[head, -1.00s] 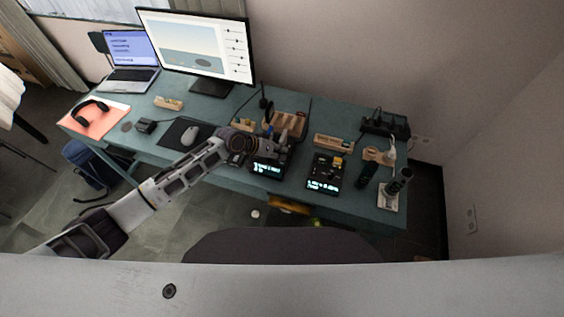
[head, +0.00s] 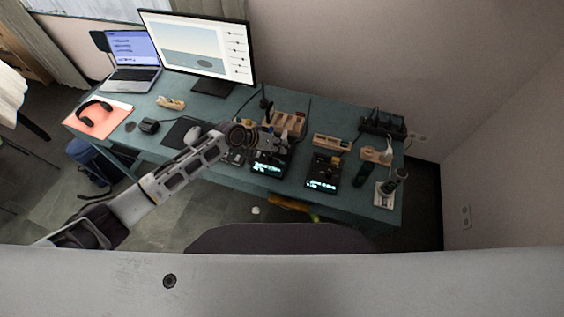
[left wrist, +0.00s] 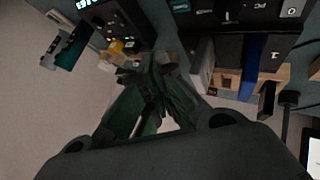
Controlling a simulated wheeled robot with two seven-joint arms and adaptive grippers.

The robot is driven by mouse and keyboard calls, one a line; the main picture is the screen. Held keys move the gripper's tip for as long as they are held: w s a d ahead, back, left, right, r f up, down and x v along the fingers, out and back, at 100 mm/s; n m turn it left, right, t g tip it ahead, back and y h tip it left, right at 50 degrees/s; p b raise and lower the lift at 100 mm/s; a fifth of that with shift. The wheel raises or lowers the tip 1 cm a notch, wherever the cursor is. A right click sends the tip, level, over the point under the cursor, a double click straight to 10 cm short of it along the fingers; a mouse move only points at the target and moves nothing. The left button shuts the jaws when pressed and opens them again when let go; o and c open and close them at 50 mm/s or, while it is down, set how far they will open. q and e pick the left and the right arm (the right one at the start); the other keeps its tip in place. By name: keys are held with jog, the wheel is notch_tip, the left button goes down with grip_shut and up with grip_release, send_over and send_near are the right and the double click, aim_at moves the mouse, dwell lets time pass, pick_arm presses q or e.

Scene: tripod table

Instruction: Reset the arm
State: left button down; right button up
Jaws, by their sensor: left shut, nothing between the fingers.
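My left arm reaches in from the left over the teal desk (head: 225,112). My left gripper (head: 277,144) is above the desk between a wooden organizer (head: 290,122) and a black device with a lit display (head: 268,168). The gripper is shut and empty. In the left wrist view its dark green fingers (left wrist: 150,72) meet near the middle, with a lit device at the upper left and black boxes and wood at the right. My right gripper is not in view.
A second lit device (head: 323,172) stands to the right, with a wooden block (head: 331,142) behind it. A monitor (head: 200,46), laptop (head: 133,60) and headphones (head: 94,110) are on the left half. A dark cylinder (head: 392,183) stands at the right end.

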pick_arm(q)
jog(key=shift+d, duration=0.1)
dwell(0.6)
jog(key=shift+s+d, duration=0.3)
jog(key=shift+s, duration=0.3)
jog(key=s+r+m+y, duration=0.1)
jog(key=s+r, duration=0.1)
jog(key=s, duration=0.7)
jog(key=s+a+r+n+y, duration=0.15)
jog(key=s+a+y, duration=0.25)
jog(key=s+a, duration=0.5)
jog(key=s+a+r+n+y, duration=0.1)
jog(key=s+a+n+y, duration=0.3)
jog(key=a, duration=0.9)
jog(key=s+f+m+g+b, duration=0.1)
jog(key=s+f, duration=0.1)
jog(key=f, duration=1.6)
jog(key=s+f+m+g+b, duration=0.1)
jog(key=s+f+m, duration=0.1)
jog(key=f, duration=1.6)
jog(key=s+a+f, duration=0.2)
jog(key=s+f, duration=0.8)
jog(key=s, duration=0.1)
jog(key=s+a+f, duration=0.2)
jog(key=s+f, duration=0.8)
jog(key=s, duration=0.1)
jog(key=shift+a+g+h+b, duration=0.3)
jog(key=shift+a+g+b, duration=0.05)
jog(key=shift+g+b, duration=0.05)
